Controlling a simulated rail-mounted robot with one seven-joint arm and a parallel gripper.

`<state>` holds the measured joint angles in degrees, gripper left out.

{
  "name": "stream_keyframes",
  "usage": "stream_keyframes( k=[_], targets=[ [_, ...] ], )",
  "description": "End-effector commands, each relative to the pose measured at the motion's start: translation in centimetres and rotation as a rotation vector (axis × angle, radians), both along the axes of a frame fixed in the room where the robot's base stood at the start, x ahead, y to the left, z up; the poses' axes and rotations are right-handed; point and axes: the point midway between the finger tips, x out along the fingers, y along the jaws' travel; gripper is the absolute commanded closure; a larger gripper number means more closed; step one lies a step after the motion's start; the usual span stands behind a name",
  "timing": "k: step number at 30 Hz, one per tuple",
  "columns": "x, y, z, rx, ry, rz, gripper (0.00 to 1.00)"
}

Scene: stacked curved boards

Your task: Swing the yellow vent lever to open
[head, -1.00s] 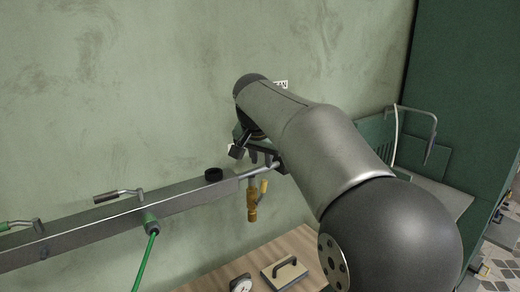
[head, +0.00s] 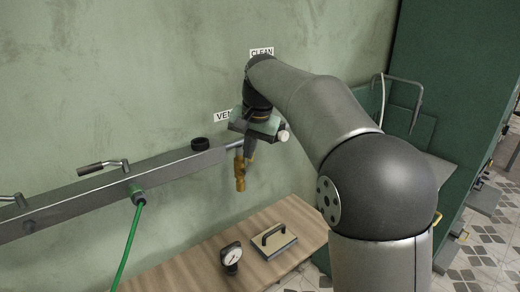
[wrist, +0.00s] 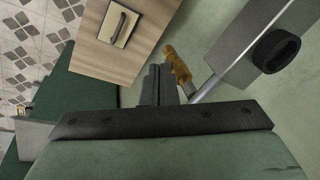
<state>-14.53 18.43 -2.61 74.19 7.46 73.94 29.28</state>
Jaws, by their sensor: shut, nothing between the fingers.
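The brass vent valve (head: 240,172) hangs at the right end of the grey pipe rail in the head view. Its yellow lever cannot be clearly picked out there, being hidden by or merged with the gripper and valve. In the wrist view the yellow-brown valve piece (wrist: 178,66) shows just right of my fingers; lever and body are hard to separate. My gripper (head: 250,154) is shut and empty, pointing down close beside the valve on its right. The shut fingers also show in the wrist view (wrist: 158,84). Whether they touch the valve cannot be told.
The grey rail (head: 100,198) carries a black knob (head: 200,144), a metal handle (head: 100,167) and a green hose (head: 127,240). Below is a wooden bench (head: 200,270) with a gauge (head: 231,257) and a handled block (head: 274,241). The VENT label (head: 222,116) is partly covered.

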Motion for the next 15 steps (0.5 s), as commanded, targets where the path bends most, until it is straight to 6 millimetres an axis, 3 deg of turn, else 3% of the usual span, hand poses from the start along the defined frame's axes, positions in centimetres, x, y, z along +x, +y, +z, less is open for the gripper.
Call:
stream_keyframes(
  k=[1, 3, 6, 10, 15],
  targets=[
    [0.3, -1.3, -3.8, 0.092, 0.085, 0.013, 1.0],
    [0.4, -2.0, -7.2, 0.26, 0.167, 0.051, 1.0],
    [0.8, -3.4, -10.3, 0.534, 0.221, 0.085, 1.0],
    [2.1, -6.5, -11.8, 0.913, 0.162, 0.084, 1.0],
    [4.0, -12.5, -11.1, 1.289, -0.055, 0.027, 1.0]
  ],
)
